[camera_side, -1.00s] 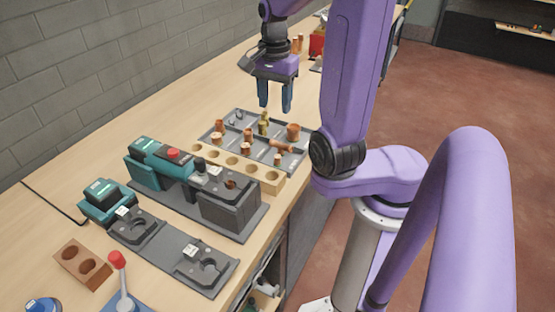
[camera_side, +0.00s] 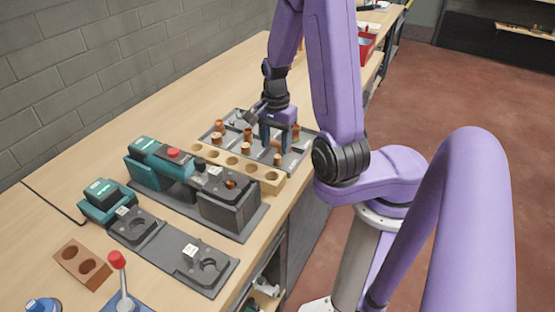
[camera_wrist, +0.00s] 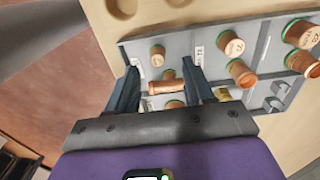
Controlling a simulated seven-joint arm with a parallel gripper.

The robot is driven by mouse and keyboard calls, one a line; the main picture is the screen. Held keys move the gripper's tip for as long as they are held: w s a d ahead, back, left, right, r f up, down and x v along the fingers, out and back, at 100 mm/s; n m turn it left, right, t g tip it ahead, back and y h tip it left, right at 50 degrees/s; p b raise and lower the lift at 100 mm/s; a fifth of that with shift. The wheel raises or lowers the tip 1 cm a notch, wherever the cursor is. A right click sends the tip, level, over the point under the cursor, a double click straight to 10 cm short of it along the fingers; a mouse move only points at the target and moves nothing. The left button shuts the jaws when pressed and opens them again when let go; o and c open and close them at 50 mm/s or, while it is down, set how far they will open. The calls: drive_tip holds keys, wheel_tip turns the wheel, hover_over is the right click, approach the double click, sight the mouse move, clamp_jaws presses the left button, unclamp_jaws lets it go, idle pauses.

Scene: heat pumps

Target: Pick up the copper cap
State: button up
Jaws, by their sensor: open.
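My gripper (camera_side: 272,148) is open and low over the grey parts tray (camera_side: 292,166), fingers pointing down. In the wrist view a copper piece lying on its side (camera_wrist: 167,87) shows between the two fingers of my gripper (camera_wrist: 160,68); I cannot tell if either finger touches it. Upright copper fittings stand around it: a small one (camera_wrist: 158,55) just beyond the fingertips, and larger ones (camera_wrist: 230,45) and (camera_wrist: 242,73) to the right. Which of these pieces is the copper cap is not clear. In the side view the fingers hide the lying piece.
A wooden block with holes (camera_side: 237,164) runs along the tray's near side. A teal-and-black machine (camera_side: 230,195) stands in front of it. More labelled copper fittings (camera_wrist: 301,33) stand at the right of the wrist view. The bench behind the tray is clear.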

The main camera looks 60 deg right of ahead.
sight(278, 156)
drive_tip(key=f, duration=0.3)
drive_tip(key=shift+s+d+f, duration=0.1)
drive_tip(key=shift+s+f, duration=0.1)
drive_tip(key=shift+s, duration=0.05)
drive_tip(key=shift+f, duration=0.85)
clamp_jaws()
